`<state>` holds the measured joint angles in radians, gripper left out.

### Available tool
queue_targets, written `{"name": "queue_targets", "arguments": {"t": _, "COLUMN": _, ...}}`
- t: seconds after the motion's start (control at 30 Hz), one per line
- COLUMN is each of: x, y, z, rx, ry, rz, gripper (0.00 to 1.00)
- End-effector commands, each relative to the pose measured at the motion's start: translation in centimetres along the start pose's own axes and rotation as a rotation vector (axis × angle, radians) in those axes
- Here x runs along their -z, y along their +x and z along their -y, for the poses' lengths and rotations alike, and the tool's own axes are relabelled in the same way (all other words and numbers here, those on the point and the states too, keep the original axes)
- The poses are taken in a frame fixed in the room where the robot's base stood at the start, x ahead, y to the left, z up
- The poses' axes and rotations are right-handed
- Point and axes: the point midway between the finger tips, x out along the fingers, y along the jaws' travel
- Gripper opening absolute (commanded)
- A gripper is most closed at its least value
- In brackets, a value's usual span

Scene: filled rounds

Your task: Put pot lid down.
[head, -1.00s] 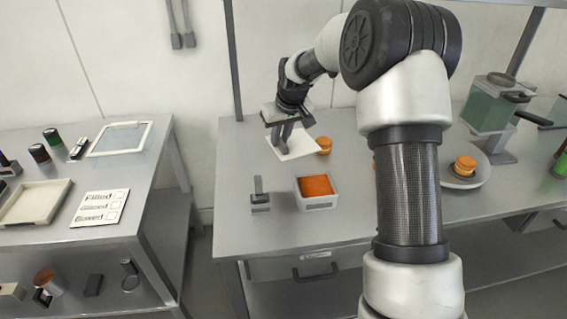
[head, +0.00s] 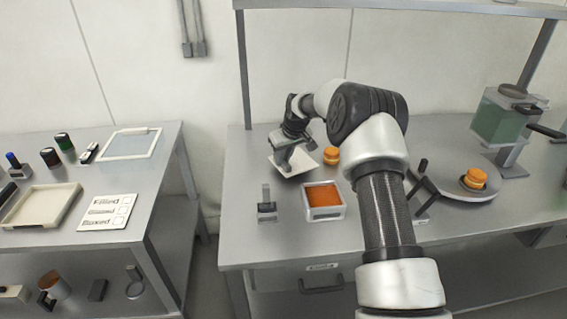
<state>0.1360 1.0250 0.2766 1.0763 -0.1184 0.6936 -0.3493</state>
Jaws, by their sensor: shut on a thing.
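The pot lid (head: 301,162) looks like a pale, flat square in the head view, at the back left of the middle table. My gripper (head: 284,158) is above it, shut on its handle, with the fingers pointing down. The fingers hide the handle. I cannot tell whether the lid touches the table. The open square pot (head: 342,213) with orange filling stands in front and to the right of the lid.
An orange-brown round (head: 331,155) sits just right of the lid. A small grey stand (head: 267,207) is left of the pot. A plate (head: 487,191) with another round and a green-tinted container (head: 497,122) are at right. Bare tabletop lies between lid and stand.

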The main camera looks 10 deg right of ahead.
Motion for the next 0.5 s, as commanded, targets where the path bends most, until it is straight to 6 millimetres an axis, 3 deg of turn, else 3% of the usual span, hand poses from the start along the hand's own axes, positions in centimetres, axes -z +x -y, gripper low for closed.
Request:
{"name": "queue_targets", "arguments": {"t": 0.13, "x": -0.8, "y": 1.8, "z": 0.0, "rx": 0.000, "ry": 0.000, "rz": 0.002, "gripper": 0.00}}
{"name": "queue_targets", "arguments": {"t": 0.5, "x": -1.0, "y": 2.4, "z": 0.0, "rx": 0.000, "ry": 0.000, "rz": 0.000, "gripper": 0.00}}
